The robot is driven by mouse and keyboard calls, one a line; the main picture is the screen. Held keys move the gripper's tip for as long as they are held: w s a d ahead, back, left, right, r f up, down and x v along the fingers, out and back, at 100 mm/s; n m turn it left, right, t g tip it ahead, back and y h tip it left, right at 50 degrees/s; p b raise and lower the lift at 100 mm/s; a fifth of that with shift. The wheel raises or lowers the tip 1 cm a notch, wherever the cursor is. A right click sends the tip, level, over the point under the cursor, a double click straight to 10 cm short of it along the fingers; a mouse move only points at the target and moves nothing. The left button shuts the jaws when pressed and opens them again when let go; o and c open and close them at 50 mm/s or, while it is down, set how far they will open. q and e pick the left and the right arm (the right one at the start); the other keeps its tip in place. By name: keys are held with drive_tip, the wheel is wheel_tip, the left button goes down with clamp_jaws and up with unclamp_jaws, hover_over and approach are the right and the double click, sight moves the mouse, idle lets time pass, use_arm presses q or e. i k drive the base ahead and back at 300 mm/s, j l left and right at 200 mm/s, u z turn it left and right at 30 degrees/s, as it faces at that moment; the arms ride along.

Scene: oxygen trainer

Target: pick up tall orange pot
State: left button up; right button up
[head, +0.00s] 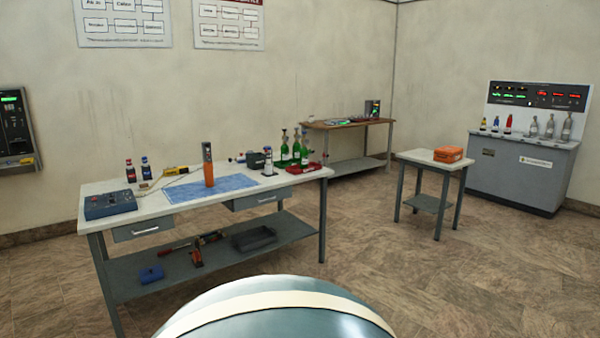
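The tall orange pot (208,168) is a slim upright cylinder with a dark grey upper part. It stands on a blue mat (238,184) on the white-topped workbench (105,184), left of the middle of the head view. Nothing hides it from this side. Neither of my grippers shows in the head view.
A blue control box (110,204) and small bottles (146,168) stand left of the pot. Floor (375,265) between the tables is clear.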

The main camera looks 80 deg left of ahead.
sight(208, 171)
drive_tip(key=u, duration=3.2)
drive_tip(key=i+z, duration=0.1)
drive_tip(key=i, duration=1.25)
